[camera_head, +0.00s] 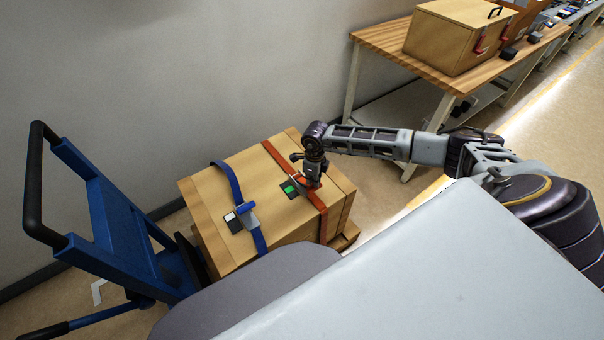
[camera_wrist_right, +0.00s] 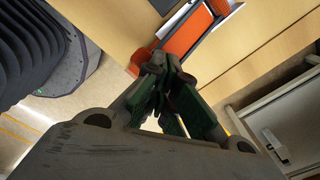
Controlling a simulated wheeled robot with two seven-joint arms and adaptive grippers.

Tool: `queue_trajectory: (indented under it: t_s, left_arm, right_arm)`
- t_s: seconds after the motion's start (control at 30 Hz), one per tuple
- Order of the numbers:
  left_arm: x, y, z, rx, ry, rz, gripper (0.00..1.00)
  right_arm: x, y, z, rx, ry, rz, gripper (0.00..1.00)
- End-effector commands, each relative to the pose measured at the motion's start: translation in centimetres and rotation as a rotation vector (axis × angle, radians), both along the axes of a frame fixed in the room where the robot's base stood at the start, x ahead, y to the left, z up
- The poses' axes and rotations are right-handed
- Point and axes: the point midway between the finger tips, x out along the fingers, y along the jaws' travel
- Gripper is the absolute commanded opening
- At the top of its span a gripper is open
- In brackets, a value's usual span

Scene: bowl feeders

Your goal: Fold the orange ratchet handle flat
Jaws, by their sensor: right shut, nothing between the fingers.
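An orange strap (camera_head: 274,152) with its ratchet runs over a wooden crate (camera_head: 347,186). My right gripper (camera_head: 312,184) is shut and empty, over the orange strap on the crate's top, and hides most of the ratchet in the head view. In the right wrist view the fingertips (camera_wrist_right: 160,85) are closed together just below the orange ratchet handle (camera_wrist_right: 184,38). I cannot tell whether they touch it. The handle's exact angle is unclear. My left gripper is not in view.
A blue strap (camera_head: 236,184) with a grey buckle lies on the crate's left part. A blue hand truck (camera_head: 110,215) stands at the left. A wooden table (camera_head: 385,38) at the upper right carries a case (camera_head: 440,40) with red latches. Open floor lies between crate and table.

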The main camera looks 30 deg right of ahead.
Motion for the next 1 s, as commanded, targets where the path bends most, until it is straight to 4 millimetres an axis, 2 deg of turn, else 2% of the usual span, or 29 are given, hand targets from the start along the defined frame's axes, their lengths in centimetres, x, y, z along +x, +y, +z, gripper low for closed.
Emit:
queue_trajectory:
  t_s: [0.27,0.73,1.0]
  left_arm:
    - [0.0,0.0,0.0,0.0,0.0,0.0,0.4]
    - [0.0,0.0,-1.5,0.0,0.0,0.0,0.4]
    - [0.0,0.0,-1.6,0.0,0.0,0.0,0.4]
  right_arm:
    - [-0.1,0.0,-0.1,-0.001,0.001,0.0,0.0]
    - [-1.2,-0.1,-2.9,-0.001,0.002,0.0,0.0]
    - [-1.3,-0.1,-3.2,0.0,0.0,0.0,0.0]
